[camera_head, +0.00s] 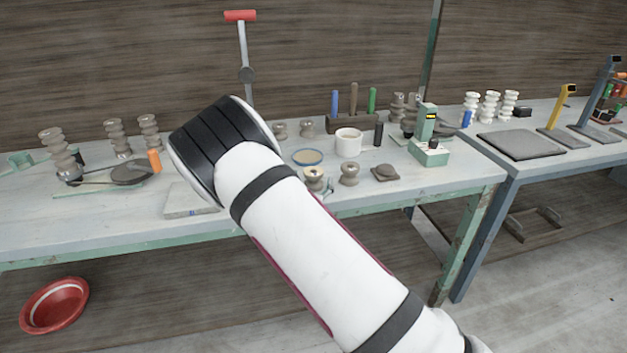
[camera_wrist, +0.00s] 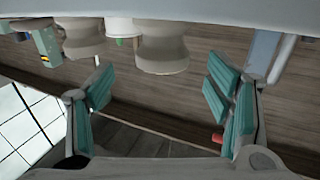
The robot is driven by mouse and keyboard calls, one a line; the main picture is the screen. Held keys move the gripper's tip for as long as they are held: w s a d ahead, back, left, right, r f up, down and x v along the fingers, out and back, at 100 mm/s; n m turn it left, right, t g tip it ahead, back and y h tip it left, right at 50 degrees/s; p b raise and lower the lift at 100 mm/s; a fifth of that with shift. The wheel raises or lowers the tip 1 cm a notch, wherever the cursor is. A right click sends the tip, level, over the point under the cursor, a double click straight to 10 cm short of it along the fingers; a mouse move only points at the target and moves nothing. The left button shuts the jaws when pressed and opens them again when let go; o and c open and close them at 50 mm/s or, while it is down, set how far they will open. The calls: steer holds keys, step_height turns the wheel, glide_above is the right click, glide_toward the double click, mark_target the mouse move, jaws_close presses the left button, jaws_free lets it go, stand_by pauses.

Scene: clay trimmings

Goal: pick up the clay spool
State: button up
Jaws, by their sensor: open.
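Several spool-shaped clay pieces stand on the table. In the head view, a grey-brown clay spool (camera_head: 349,173) stands near the front edge, right of my arm. My gripper (camera_wrist: 160,92) is open and empty, with teal pads. My arm hides it in the head view.
Small spools (camera_head: 306,128), a white cup (camera_head: 348,141), a round dish (camera_head: 307,157) and a brown lump (camera_head: 385,173) stand close by. A green device (camera_head: 430,145) is to the right. A grey slab (camera_head: 190,202) lies at the front left. A red bowl (camera_head: 55,305) is below.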

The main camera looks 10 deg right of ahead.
mark_target(313, 172)
steer(key=x, duration=0.5)
steer(key=shift+w+f, duration=0.15)
steer(key=shift+f, duration=0.05)
steer(key=shift+a, duration=0.1)
steer(key=shift+r, duration=0.1)
steer(key=c, duration=1.5)
